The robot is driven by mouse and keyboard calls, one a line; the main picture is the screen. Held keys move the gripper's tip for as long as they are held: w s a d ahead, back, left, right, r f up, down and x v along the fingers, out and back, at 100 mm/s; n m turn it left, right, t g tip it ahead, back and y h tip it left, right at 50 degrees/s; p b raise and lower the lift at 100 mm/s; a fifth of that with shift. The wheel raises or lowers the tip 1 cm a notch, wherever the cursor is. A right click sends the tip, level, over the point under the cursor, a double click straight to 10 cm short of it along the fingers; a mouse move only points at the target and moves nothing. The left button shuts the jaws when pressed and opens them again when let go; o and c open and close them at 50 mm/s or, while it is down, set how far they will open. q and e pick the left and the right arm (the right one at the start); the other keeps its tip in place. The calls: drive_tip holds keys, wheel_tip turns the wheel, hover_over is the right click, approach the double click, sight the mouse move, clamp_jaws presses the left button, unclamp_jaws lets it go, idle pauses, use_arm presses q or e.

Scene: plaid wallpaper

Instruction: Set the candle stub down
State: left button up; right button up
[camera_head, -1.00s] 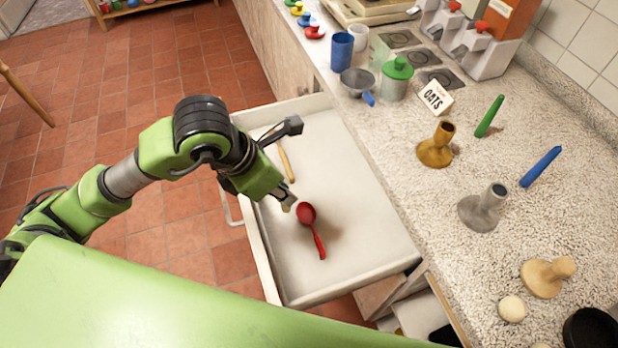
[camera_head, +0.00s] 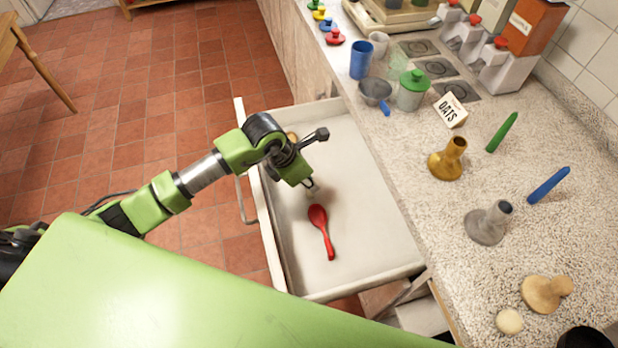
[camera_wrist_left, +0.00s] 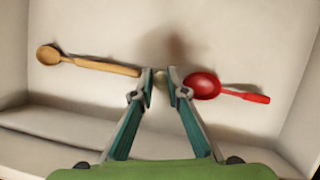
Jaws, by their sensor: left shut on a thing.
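My left gripper (camera_head: 309,184) is over the open drawer (camera_head: 375,240). In the left wrist view the fingers of the left gripper (camera_wrist_left: 161,80) are closed on a small cream piece, the candle stub (camera_wrist_left: 161,77), mostly hidden between the tips. A blurred shadow lies on the drawer floor beyond it. A red spoon (camera_head: 319,218) lies in the drawer just beside the gripper; it also shows in the left wrist view (camera_wrist_left: 203,86). A wooden spoon (camera_wrist_left: 100,65) lies on the other side and is mostly hidden by my arm in the head view. My right gripper is out of view.
The speckled counter (camera_head: 430,205) holds a brass candlestick (camera_head: 447,160), a grey candlestick (camera_head: 488,223), a wooden one (camera_head: 545,292), a green candle (camera_head: 501,132) and a blue candle (camera_head: 549,185). Bare drawer floor (camera_head: 365,190) lies right of the gripper.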

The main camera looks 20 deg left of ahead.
use_arm(q)
drive_tip(key=shift+f, duration=0.1)
drive_tip(key=shift+f, duration=0.15)
drive_tip(key=o, duration=0.8)
drive_tip(key=b+v, duration=0.1)
drive_tip(key=v, duration=1.1)
drive_tip(key=shift+r, duration=0.2)
